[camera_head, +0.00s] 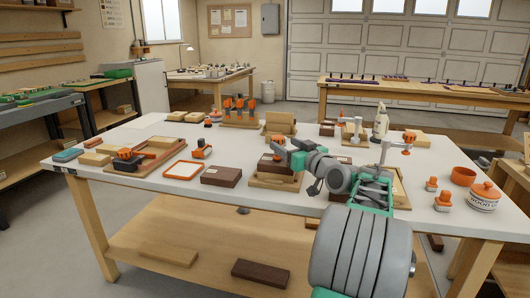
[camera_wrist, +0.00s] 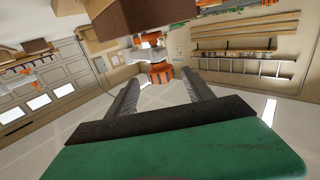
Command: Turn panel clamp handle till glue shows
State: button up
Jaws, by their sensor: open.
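An orange clamp handle (camera_head: 278,141) shows at the tip of my arm, above a dark brown panel (camera_head: 270,164) on a light wooden base (camera_head: 276,182). In the wrist view the orange handle (camera_wrist: 159,72) lies just beyond and between my fingertips, with a grey clamp part (camera_wrist: 150,40) behind it and a brown block (camera_wrist: 140,14) above. My gripper (camera_wrist: 158,88) is open, with one finger to each side of the handle's line. I see no clear contact. In the head view my gripper (camera_head: 296,158) partly hides the clamp. I cannot make out any glue at the joint.
A brown block (camera_head: 221,176) and an orange frame (camera_head: 183,170) lie nearby.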

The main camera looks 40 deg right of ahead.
jog(key=w, duration=0.7)
jog(key=shift+w+d+r, duration=0.2)
jog(key=shift+w+d, duration=0.2)
grip_shut()
